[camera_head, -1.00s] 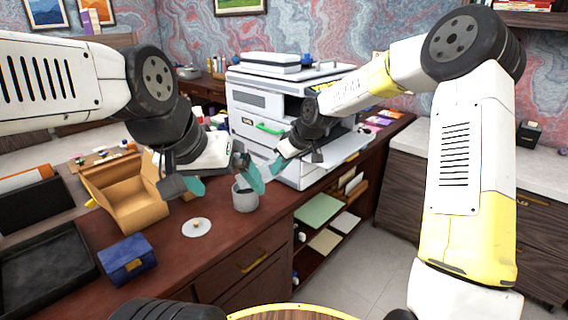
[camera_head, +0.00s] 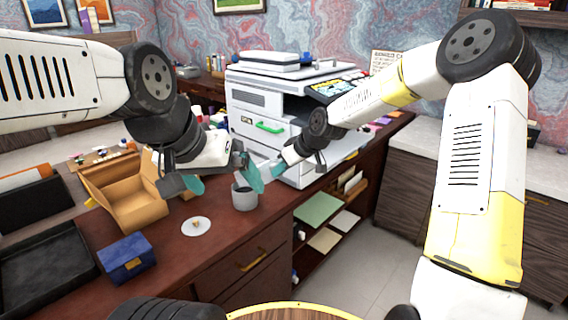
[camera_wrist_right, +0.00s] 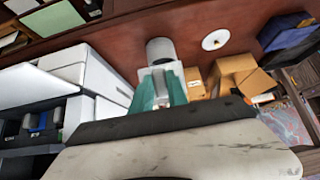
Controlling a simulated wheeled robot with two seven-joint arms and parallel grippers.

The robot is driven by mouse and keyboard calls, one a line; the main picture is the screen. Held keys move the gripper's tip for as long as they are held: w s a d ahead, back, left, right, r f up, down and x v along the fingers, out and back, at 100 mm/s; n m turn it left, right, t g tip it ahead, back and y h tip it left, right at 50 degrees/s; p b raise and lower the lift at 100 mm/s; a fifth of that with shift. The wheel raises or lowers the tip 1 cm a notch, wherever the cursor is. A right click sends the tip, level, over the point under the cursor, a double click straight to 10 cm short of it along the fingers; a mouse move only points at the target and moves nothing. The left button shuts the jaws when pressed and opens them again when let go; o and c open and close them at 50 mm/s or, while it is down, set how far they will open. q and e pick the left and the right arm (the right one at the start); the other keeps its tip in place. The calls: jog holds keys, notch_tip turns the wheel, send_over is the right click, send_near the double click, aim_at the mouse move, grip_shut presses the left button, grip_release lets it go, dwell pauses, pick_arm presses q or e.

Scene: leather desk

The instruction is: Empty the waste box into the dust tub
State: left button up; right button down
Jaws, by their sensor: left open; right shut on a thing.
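The dust tub appears to be the grey round tub (camera_head: 244,198) standing on the desk, and it also shows in the right wrist view (camera_wrist_right: 160,46). My right gripper (camera_head: 275,171) is shut on a pale, small thing (camera_wrist_right: 160,80), seemingly the waste box, held between its teal fingers (camera_wrist_right: 160,92). It is above and just right of the tub in the head view.
An open cardboard box (camera_head: 135,207) stands left of the tub. A white disc (camera_head: 196,226) and a blue box (camera_head: 126,257) lie nearer the front. A dark tray (camera_head: 45,265) is at far left. The printer (camera_head: 262,105) stands behind the tub.

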jog(key=shift+s+d+f+t+y, duration=0.3)
jog(key=shift+d+f+t+y, duration=0.15)
jog(key=shift+f, duration=0.2)
jog(key=shift+s+d+f+t+y, duration=0.35)
jog(key=shift+f+y, duration=0.2)
jog(key=shift+f, duration=0.1)
dwell(0.6)
